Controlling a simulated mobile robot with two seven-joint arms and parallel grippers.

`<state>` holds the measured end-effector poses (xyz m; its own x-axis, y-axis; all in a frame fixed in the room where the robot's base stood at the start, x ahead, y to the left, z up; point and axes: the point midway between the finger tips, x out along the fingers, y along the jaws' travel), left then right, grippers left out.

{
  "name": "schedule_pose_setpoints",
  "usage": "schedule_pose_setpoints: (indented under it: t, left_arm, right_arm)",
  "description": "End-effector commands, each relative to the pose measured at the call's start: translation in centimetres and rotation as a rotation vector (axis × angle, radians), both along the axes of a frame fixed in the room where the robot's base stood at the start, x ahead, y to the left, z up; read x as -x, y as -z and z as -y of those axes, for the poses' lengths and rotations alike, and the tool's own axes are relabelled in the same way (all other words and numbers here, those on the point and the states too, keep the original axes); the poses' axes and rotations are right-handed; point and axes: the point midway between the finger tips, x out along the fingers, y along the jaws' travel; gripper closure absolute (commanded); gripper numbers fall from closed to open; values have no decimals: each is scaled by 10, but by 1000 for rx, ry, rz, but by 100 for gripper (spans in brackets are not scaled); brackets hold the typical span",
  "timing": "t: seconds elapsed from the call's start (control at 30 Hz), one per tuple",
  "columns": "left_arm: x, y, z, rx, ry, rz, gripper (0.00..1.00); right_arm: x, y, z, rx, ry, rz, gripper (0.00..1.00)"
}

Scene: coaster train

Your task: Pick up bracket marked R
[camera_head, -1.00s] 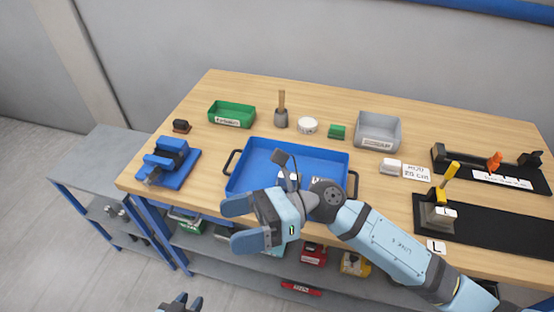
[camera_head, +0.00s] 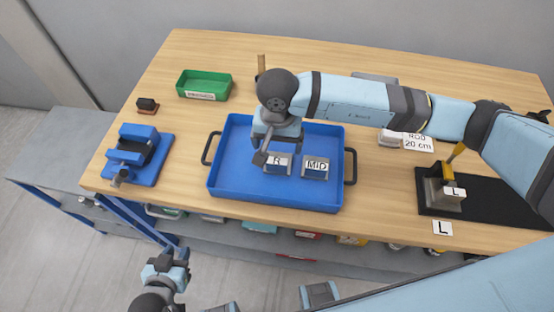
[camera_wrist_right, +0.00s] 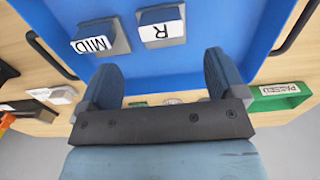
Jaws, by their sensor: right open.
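The bracket marked R (camera_head: 283,170) is a grey block with a white label. It sits in the blue tray (camera_head: 228,180), left of the bracket marked MID (camera_head: 316,172). In the right wrist view the R bracket (camera_wrist_right: 160,28) lies beyond the fingertips, and the MID bracket (camera_wrist_right: 102,38) is to its left. My right gripper (camera_head: 265,148) is over the tray, close to the R bracket and partly in front of it. In the right wrist view its fingers (camera_wrist_right: 162,72) are spread with nothing between them. My left gripper (camera_head: 168,265) is low, off the table's front edge; its opening is unclear.
A blue vise-like fixture (camera_head: 138,155) and a green bin (camera_head: 204,84) stand left of the tray. A bracket marked L (camera_head: 445,192) stands in a fixture on the black mat (camera_head: 495,205) at right. The tray's black handles (camera_head: 350,167) stick out at its sides.

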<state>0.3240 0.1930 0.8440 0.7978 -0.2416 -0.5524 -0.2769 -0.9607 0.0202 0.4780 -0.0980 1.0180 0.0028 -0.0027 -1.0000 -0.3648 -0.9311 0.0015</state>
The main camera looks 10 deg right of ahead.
Motion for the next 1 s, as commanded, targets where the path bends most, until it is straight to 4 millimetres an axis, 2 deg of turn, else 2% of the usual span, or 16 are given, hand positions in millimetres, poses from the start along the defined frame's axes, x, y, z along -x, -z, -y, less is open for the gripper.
schedule_pose_setpoints:
  t: [0.1,0.37,0.63,0.93,1.0]
  left_arm:
    - [0,-4,0,0,0,0,68]
    - [-3,-11,0,-1,0,4,68]
    - [-3,-23,0,-1,0,5,68]
    - [-3,-23,-1,-2,-2,7,68]
    - [-3,-23,-1,-2,-2,7,68]
  right_arm:
    - [0,18,0,0,1,-3,11]
    - [-2,37,0,-2,2,-5,11]
    - [-7,75,2,-2,2,-3,11]
    - [-7,81,2,-3,0,-1,11]
    - [-7,81,2,-3,1,-1,27]
